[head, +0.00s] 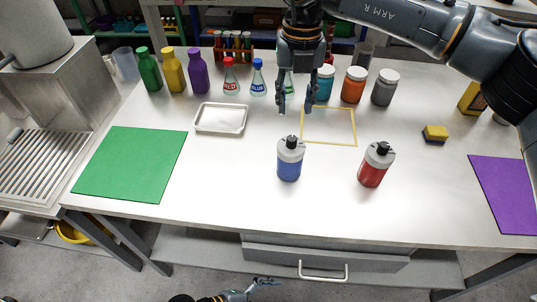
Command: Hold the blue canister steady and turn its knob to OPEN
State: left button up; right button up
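The blue canister (289,168) stands upright near the middle of the white table, with a grey top and a black knob (291,142) on it. My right gripper (294,106) points down just behind and above the canister, its two fingers apart with nothing between them. It does not appear to touch the canister. Any OPEN marking is too small to read. My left gripper (264,284) shows small at the bottom edge, low in front of the table and away from the canister; its finger state is unclear.
A red canister (374,168) stands right of the blue one. A yellow frame outline (355,128) lies behind them, and a metal tray (220,130) behind left. Bottles, flasks and jars line the back.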

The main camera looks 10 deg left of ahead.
pick_arm(q)
jog(key=w+d+r+n+h, duration=0.2)
jog(key=w+d+r+n, duration=0.15)
jog(key=r, duration=0.65)
jog(key=w+r+n+t, duration=0.1)
jog(key=w+r+t, duration=0.1)
jog(key=w+r, duration=0.2)
jog(key=w+r+n+t, duration=0.2)
jog(key=w+r, duration=0.2)
jog(key=w, duration=0.1)
jog(key=w+a+r+n+t, duration=0.1)
jog(key=w+r+t, duration=0.1)
jog(key=w+r, duration=0.2)
jog(key=shift+w+r+n+t, duration=0.2)
jog(key=shift+w+n+t, duration=0.1)
jog(key=shift+n, duration=0.05)
jog(key=w+a+r+n+t+y, duration=0.2)
jog(key=w+a+r+n+t, duration=0.2)
jog(key=w+a, duration=0.25)
send_near(281, 168)
jog(key=x, duration=0.5)
jog(key=shift+w+d+r, duration=0.15)
jog(key=shift+w, duration=0.1)
jog(key=x, duration=0.7)
jog(key=shift+w+d, duration=0.2)
jog(key=c, duration=1.4)
